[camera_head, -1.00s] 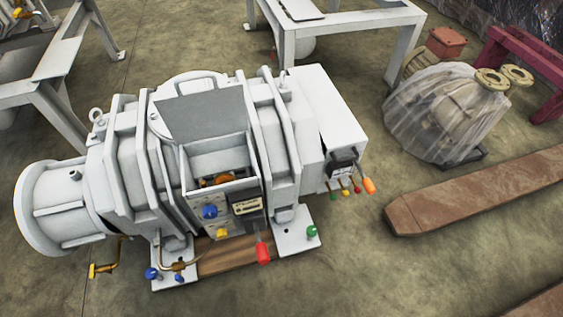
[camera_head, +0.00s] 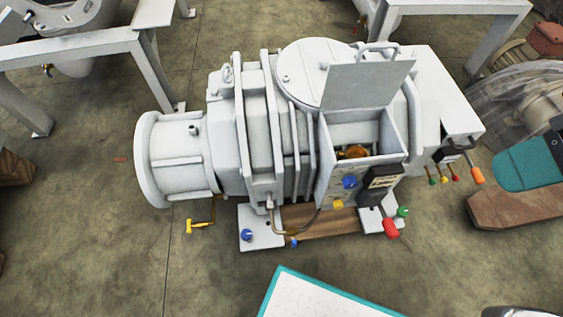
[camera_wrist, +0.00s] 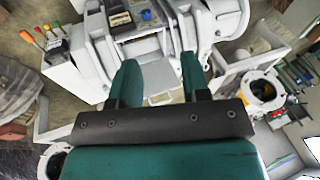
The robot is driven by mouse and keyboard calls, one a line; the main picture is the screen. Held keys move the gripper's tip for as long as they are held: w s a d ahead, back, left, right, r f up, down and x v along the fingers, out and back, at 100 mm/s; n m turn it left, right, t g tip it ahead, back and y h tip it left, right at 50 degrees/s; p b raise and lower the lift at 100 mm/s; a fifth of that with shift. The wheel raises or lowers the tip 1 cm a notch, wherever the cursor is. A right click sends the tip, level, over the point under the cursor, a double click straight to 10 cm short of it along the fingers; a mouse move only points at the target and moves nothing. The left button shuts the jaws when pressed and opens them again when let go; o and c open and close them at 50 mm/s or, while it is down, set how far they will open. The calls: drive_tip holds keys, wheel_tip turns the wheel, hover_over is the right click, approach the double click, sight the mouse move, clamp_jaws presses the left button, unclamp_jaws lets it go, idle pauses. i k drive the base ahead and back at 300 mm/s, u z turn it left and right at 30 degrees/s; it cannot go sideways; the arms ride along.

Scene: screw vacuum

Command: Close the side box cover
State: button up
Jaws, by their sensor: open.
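The side box (camera_head: 340,185) is on the front of the pale grey screw vacuum (camera_head: 180,180). Its open top shows an orange part inside (camera_head: 352,153). The grey side box cover (camera_head: 368,84) stands raised and tilted back from the box's rear edge, with a handle at its top edge (camera_head: 378,48). In the wrist view the cover (camera_wrist: 160,78) shows between the fingers, with the box opening beyond it (camera_wrist: 140,47). My gripper (camera_wrist: 160,62) has two teal fingers spread apart with nothing held. Whether they touch the cover is unclear.
Coloured knobs and a red-tipped lever (camera_head: 391,228) stick out of the machine's front. White frames (camera_head: 90,50) stand behind on both sides. Floor at left front is clear.

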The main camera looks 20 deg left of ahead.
sight(358, 83)
drive_tip(key=z, duration=0.85)
drive_tip(key=k, duration=0.4)
drive_tip(key=u, duration=1.25)
drive_tip(key=i, duration=0.5)
